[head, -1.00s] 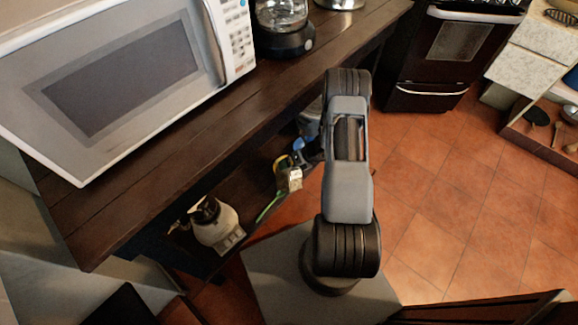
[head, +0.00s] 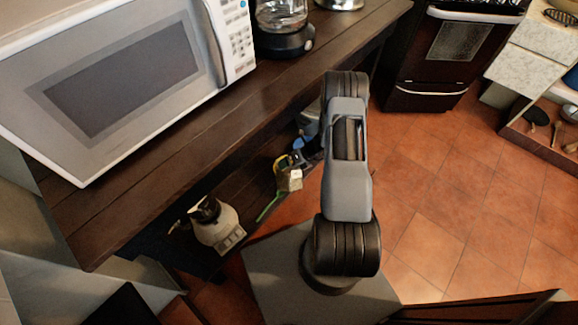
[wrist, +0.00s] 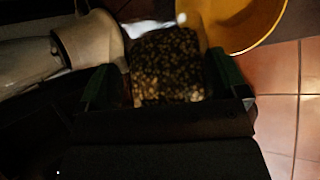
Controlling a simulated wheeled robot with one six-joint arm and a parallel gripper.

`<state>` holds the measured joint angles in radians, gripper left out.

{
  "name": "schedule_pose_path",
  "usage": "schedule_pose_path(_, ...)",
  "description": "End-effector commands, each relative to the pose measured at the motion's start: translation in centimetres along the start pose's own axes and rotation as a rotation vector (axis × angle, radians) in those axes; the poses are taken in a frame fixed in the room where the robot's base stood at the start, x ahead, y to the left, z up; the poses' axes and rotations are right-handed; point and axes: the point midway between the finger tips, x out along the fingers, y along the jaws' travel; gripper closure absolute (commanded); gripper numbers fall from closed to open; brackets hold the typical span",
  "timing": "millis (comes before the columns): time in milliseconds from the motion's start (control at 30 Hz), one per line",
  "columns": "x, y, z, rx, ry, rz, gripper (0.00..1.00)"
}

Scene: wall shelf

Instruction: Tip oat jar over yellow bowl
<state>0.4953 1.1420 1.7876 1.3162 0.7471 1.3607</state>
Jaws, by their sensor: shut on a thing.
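The oat jar (wrist: 168,68) shows in the wrist view as a dark block flecked with pale oats, between the green fingers of my gripper (wrist: 158,82). My gripper is shut on it. The yellow bowl (wrist: 250,22) is beyond the jar at the upper right of the wrist view, partly cut off by the frame edge. The jar's far end is close to the bowl's rim; I cannot tell whether it touches or how far it is tilted. In the head view my arm hides most of this area, and only small coloured parts show on the lower shelf.
A cream appliance (head: 217,228) stands on the lower shelf, left of my arm; a pale rounded body (wrist: 88,38) is left of the jar in the wrist view. A microwave (head: 125,75) and coffee maker (head: 284,28) stand on the top above. Tiled floor is open at right.

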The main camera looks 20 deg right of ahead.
Motion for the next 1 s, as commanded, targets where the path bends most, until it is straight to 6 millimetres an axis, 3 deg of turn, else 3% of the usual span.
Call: schedule_pose_path(1000, -0.1, -0.01, 0.41, 0.043, 0.047, 0.02, 0.71)
